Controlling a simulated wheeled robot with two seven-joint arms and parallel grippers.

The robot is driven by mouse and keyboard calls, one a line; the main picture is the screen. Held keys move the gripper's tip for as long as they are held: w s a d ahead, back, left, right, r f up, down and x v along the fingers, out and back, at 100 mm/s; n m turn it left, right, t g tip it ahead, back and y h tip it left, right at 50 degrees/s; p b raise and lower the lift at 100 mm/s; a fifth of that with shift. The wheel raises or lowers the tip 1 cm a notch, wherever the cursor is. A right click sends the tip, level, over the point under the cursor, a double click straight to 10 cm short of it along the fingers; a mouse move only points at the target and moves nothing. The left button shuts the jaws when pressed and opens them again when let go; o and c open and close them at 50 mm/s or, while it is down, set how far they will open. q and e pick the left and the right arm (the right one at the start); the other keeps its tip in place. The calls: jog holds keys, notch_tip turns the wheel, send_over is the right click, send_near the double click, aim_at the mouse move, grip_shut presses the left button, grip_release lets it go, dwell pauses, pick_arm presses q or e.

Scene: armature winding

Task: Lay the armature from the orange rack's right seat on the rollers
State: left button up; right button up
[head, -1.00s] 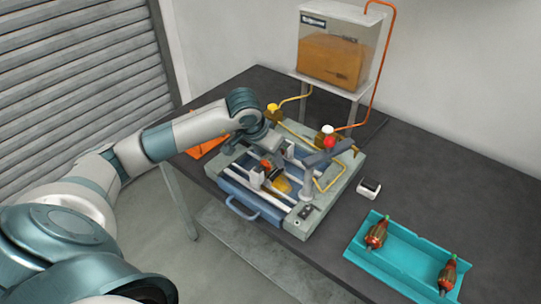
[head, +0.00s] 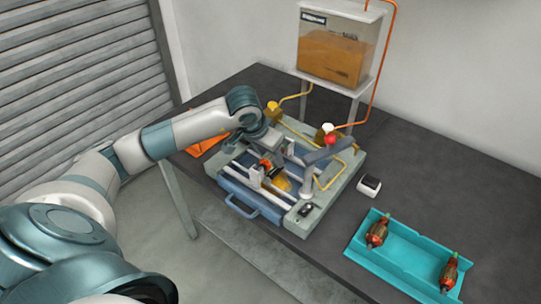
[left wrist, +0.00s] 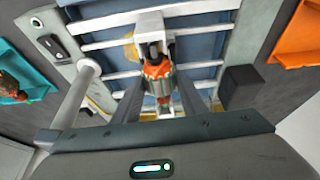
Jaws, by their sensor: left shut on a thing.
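My left gripper (head: 266,165) is over the grey and blue machine (head: 335,185). In the left wrist view its two dark fingers (left wrist: 160,98) are shut on an armature (left wrist: 157,72), red-orange with a dark shaft end. In the head view only a small orange part of this armature (head: 267,167) shows. Pale bars (left wrist: 110,44) run across the machine beneath it; I cannot tell whether the armature touches them. The orange rack (head: 205,140) is left of the machine, partly behind my arm, and it also shows in the left wrist view (left wrist: 300,38). My right gripper is not in view.
A teal tray (head: 400,262) with two armatures lies on the right of the dark table (head: 430,170). A small black and white device (head: 369,187) sits between tray and machine. An amber-filled tank (head: 338,50) stands behind. An upright post (head: 308,185) rises near the gripper.

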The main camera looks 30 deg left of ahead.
pick_arm(q)
jog(key=shift+f+b, duration=0.3)
jog(key=shift+b, duration=0.2)
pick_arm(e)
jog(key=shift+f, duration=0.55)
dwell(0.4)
pick_arm(q)
jog(key=o, duration=1.4)
jog(key=shift+s+r, duration=0.2)
jog(key=shift+r, duration=0.4)
jog(key=b+v, duration=0.3)
jog(key=v, duration=0.5)
jog(key=shift+s+r, duration=0.15)
jog(key=shift+r, duration=0.2)
jog(key=b+v, duration=0.1)
jog(key=v, duration=0.6)
jog(key=shift+a+r, duration=0.1)
jog(key=shift+r, duration=0.1)
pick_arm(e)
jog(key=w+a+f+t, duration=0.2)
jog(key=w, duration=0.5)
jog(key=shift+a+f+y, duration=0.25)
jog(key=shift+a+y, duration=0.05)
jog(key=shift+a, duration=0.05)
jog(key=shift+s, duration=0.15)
